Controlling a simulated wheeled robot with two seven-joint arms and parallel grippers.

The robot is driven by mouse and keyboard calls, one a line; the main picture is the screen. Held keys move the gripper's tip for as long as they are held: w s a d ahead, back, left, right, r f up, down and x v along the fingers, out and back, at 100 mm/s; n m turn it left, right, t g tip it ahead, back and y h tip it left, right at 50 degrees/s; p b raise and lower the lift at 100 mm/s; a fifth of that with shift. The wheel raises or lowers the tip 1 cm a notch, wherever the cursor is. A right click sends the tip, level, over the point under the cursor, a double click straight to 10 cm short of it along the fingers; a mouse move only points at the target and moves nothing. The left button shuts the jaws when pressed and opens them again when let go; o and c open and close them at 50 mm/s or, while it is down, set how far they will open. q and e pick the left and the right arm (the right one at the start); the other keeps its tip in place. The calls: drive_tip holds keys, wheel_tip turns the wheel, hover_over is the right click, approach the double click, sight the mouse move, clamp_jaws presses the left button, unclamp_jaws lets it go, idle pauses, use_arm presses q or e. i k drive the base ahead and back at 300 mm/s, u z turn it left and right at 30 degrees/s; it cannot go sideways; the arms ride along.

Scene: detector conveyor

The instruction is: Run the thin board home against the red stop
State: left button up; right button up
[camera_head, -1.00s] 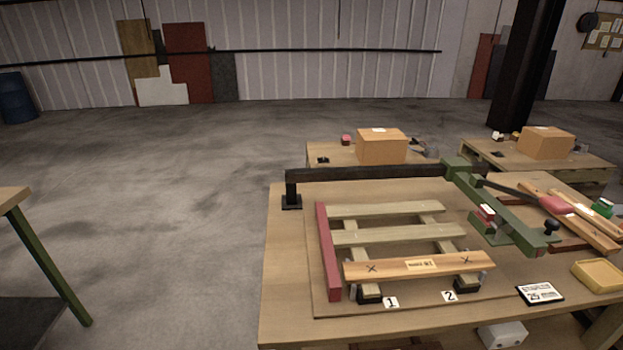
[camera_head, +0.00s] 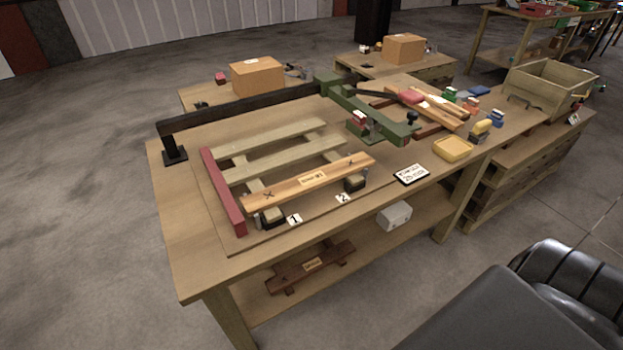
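The red stop (camera_head: 222,190) is a long red bar along the left side of a low board frame on the workbench. A light brown board (camera_head: 310,181) with a label and two X marks lies across the front of the frame. Its left end is close to the red stop, with what looks like a small gap. Two pale slats (camera_head: 270,137) (camera_head: 285,157) lie behind it, their left ends near the stop. I cannot tell for certain which is the thin board. Neither of my grippers is in view.
A dark bar (camera_head: 240,108) on a post runs behind the frame to a green clamp-like arm (camera_head: 365,112). Cards numbered 1 (camera_head: 295,219) and 2 (camera_head: 342,198) lie in front. A yellow tray (camera_head: 453,148) sits right. Floor left of the bench is clear.

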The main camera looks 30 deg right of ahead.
sight(254, 204)
drive_tip(key=u, duration=2)
drive_tip(key=k, duration=1.05)
drive_tip(key=z, duration=1.45)
drive_tip(key=i, duration=0.5)
drive_tip(key=u, duration=0.05)
